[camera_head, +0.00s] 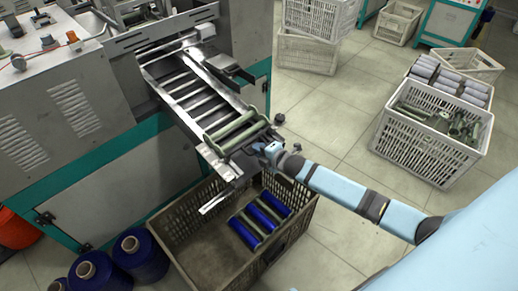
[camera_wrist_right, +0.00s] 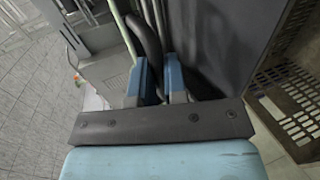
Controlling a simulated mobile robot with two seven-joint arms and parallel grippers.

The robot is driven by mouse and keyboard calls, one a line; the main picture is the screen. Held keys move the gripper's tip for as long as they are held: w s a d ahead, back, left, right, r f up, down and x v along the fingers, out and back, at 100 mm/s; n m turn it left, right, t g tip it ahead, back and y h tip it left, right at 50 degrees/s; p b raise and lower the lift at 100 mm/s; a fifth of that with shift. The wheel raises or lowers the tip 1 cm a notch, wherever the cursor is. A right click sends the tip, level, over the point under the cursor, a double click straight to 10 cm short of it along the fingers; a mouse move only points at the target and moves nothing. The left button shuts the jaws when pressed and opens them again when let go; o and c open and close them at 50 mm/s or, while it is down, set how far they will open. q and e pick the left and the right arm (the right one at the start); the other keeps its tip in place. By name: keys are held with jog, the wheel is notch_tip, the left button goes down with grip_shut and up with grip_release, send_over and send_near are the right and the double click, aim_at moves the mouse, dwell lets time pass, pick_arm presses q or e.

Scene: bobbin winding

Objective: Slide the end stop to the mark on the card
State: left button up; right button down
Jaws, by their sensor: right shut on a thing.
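My right gripper (camera_head: 262,149) is at the lower end of the metal chute (camera_head: 183,92), reached by my blue arm from the right. In the right wrist view its two blue fingers (camera_wrist_right: 160,82) are shut on a dark curved part (camera_wrist_right: 143,38), which looks like part of the end stop. The dark end stop (camera_head: 240,163) sits across the chute's lower end, partly hidden by the gripper. A white card-like piece (camera_head: 214,203) shows below the chute end; I cannot make out a mark on it. My left gripper is out of view.
Greenish bobbins (camera_head: 232,130) lie on the chute's lower part. Below stands a brown crate (camera_head: 178,222) with blue bobbins (camera_head: 262,215). Blue yarn cones (camera_head: 142,255) stand at the lower left. A white crate (camera_head: 420,143) is at the right. Floor between is clear.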

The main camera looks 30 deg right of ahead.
jog(key=shift+c, duration=2.4)
grip_release()
jog(key=p+v, duration=0.5)
jog(key=v, duration=0.3)
jog(key=shift+p, duration=0.3)
